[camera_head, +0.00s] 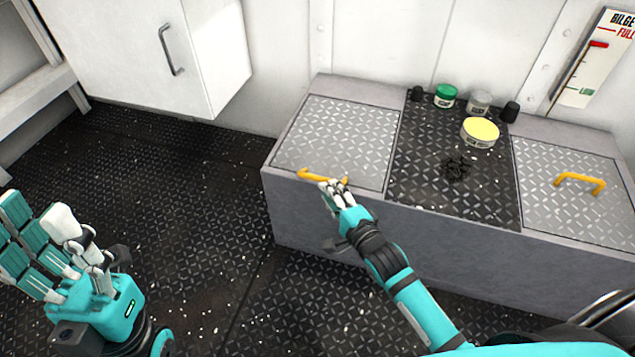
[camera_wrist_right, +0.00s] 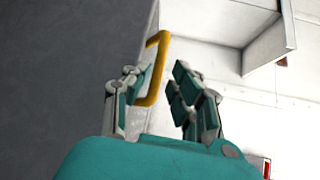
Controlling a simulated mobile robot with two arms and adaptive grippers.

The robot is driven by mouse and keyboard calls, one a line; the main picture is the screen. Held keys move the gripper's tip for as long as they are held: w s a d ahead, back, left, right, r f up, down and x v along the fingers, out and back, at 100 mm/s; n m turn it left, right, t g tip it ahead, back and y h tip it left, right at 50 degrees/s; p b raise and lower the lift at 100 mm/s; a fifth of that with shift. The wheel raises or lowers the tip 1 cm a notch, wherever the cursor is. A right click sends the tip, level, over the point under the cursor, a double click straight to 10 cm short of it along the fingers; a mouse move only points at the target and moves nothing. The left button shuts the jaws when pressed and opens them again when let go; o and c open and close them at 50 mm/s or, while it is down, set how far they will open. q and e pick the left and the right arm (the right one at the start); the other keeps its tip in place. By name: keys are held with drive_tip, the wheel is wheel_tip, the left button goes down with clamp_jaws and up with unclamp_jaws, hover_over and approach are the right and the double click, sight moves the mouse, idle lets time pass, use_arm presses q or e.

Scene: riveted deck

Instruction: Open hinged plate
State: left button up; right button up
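Two silver diamond-tread plates lie flat and closed on the grey bench. The left plate (camera_head: 345,140) has a yellow handle (camera_head: 312,175) at its front edge, and the right plate (camera_head: 590,205) has a yellow handle (camera_head: 580,180) too. My right gripper (camera_head: 334,188) is at the left plate's handle and hides part of its right end. In the right wrist view, the yellow handle (camera_wrist_right: 155,75) shows between the spread fingers of my right gripper (camera_wrist_right: 165,85), which are not closed around it. My left gripper (camera_head: 48,228) is open and empty at the lower left, over the floor.
A dark tread panel (camera_head: 425,150) between the plates bears a green-lidded jar (camera_head: 445,97), a grey-lidded jar (camera_head: 479,102), a yellow-topped tin (camera_head: 480,132), black caps and a small dark pile (camera_head: 456,168). A white cabinet (camera_head: 130,50) stands at upper left. The dark floor (camera_head: 185,180) is clear.

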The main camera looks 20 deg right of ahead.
sight(318, 177)
drive_tip(key=b+x, duration=0.2)
drive_tip(key=x, duration=0.4)
drive_tip(key=shift+w, duration=0.3)
clamp_jaws()
drive_tip(key=shift+f, duration=0.1)
